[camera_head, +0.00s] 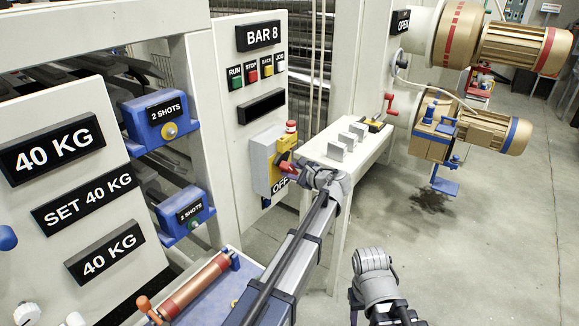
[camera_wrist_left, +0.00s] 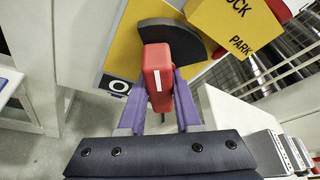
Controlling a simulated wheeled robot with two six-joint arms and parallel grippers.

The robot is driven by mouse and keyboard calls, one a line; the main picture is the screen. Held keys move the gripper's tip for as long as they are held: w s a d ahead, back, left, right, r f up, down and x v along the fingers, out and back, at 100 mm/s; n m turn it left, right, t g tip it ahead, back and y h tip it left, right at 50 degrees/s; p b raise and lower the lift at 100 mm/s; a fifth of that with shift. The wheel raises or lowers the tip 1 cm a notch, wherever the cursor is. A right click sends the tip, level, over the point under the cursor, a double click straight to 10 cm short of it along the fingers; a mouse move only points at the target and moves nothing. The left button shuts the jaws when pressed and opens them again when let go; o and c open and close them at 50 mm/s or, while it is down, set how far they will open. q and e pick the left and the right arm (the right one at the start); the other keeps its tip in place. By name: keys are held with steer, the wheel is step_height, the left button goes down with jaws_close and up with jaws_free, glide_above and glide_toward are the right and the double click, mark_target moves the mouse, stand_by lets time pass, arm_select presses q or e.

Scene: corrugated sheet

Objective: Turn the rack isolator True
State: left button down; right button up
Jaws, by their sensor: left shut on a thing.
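The rack isolator (camera_head: 264,163) is a grey and yellow box on the white panel under the BAR 8 sign, with an OFF label below it. Its red handle shows in the left wrist view (camera_wrist_left: 158,72), with a white line on its face, in front of a black curved plate. My left gripper (camera_head: 292,170) is at the handle. In the left wrist view its two purple fingers (camera_wrist_left: 159,105) stand on either side of the handle, shut on it. An O mark (camera_wrist_left: 118,87) shows left of the handle. My right gripper (camera_head: 374,285) hangs low at the front; its fingertips are unclear.
A yellow block marked PARK (camera_wrist_left: 235,25) is close to the handle. Motors (camera_head: 490,130) stand farther right. A red roller (camera_head: 195,285) lies front left.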

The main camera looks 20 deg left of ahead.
mark_target(293, 169)
arm_select(q)
steer(key=m+g+p, duration=0.1)
steer(key=m, duration=0.1)
steer(key=shift+m+g, duration=0.3)
steer(key=shift+f+m+g+y, duration=0.1)
steer(key=shift+m+g+y, duration=0.2)
steer(key=shift+m+g, duration=0.65)
steer(key=shift+s+m, duration=0.1)
steer(key=shift+m, duration=0.15)
steer(key=c, duration=0.6)
jaws_free()
steer(key=p+v, duration=0.3)
steer(key=v, duration=0.3)
steer(key=shift+d+r, duration=0.25)
steer(key=shift+s+d+r, duration=0.1)
steer(key=shift+s+d, duration=0.15)
steer(key=shift+d, duration=0.3)
